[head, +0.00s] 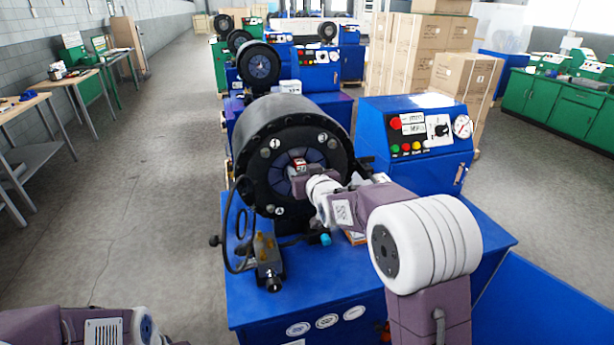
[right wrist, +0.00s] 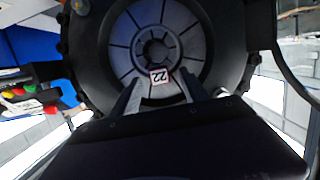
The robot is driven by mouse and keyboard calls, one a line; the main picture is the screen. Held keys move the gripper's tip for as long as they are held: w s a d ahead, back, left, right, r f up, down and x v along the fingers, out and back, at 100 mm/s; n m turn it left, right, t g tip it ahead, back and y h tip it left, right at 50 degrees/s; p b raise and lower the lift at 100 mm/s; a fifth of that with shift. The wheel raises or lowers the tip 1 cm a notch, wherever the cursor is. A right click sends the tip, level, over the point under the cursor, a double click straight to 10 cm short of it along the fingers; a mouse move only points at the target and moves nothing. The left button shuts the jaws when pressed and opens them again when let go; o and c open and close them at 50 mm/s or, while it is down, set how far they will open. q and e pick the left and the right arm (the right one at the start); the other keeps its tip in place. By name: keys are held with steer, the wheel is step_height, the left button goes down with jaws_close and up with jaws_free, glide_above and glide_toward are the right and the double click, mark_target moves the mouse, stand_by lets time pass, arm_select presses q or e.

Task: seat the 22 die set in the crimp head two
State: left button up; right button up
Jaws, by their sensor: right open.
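The nearest crimp head (head: 262,125) is a large black ring on a blue machine, with round numbered marks on its face. The 22 die set shows in the right wrist view as grey segments (right wrist: 178,38) round a small centre hole, with a white "22" tag (right wrist: 159,76). It lies within the black ring (right wrist: 92,60); I cannot tell how deep it sits. My right gripper (head: 303,183) is at the front of the opening. In the right wrist view its fingers (right wrist: 160,80) are apart, one either side of the tag; contact is unclear. My left gripper is out of view.
A blue control box (head: 416,130) with buttons and a gauge stands right of the head. A device with a looped black cable (head: 268,265) is at front left. More crimpers (head: 258,65) stand behind. Cardboard boxes (head: 420,55) are at back right. The left floor is clear.

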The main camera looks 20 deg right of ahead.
steer(key=b+v, duration=0.1)
steer(key=v, duration=0.5)
steer(key=shift+r, duration=0.25)
steer(key=shift+s, duration=0.1)
